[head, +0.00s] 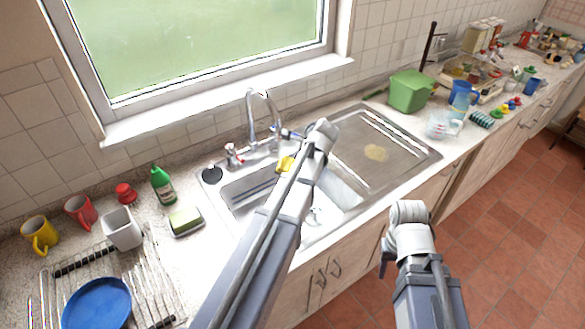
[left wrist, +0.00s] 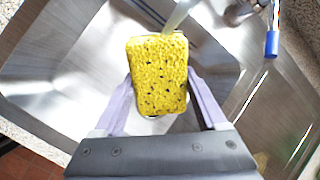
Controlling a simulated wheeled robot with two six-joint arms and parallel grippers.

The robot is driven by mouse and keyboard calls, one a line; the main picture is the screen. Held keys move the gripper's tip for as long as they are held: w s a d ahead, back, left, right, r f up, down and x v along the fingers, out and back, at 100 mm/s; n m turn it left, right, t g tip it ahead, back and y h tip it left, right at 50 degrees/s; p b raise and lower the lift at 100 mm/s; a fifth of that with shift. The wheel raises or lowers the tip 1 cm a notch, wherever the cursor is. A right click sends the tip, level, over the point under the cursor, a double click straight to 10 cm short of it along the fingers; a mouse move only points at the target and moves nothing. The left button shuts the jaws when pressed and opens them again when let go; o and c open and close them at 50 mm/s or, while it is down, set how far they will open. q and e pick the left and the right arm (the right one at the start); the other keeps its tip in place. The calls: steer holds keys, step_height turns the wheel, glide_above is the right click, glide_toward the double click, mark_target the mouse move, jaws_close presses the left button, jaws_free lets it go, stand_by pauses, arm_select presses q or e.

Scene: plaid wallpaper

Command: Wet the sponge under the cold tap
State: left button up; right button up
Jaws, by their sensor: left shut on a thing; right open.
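A yellow sponge (left wrist: 158,75) with dark pores sits between the fingers of my left gripper (left wrist: 158,98), which is shut on it. In the head view the sponge (head: 285,163) shows over the sink basin (head: 343,194), below the tap spout (head: 262,100); my own wrist hides the left fingers. A pale strip (left wrist: 180,14) meets the sponge's top edge; I cannot tell whether it is water or spout. The blue-marked cold tap handle (left wrist: 271,42) is apart from the gripper, at the upper right. My right gripper (head: 385,262) is open and empty, in front of the counter.
The red-marked tap handle (head: 233,154) is left of the spout. A dish with another sponge (head: 186,219), a green bottle (head: 163,186), mugs and a dish rack (head: 155,272) stand left of the sink. The drainboard (head: 402,148) at right is mostly clear.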

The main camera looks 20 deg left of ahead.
arm_select(q)
steer(key=shift+s, duration=0.1)
steer(key=s+d, duration=0.4)
steer(key=s, duration=0.2)
steer(key=shift+s+d, duration=0.2)
steer(key=shift+d, duration=0.1)
stand_by(0.3)
stand_by(1.3)
steer(key=s+d+r+p, duration=0.2)
steer(key=s+r+p, duration=0.2)
steer(key=shift+d, duration=0.4)
arm_select(e)
step_height(320, 180, up, 4)
steer(key=shift+r, duration=0.1)
steer(key=shift+c, duration=0.2)
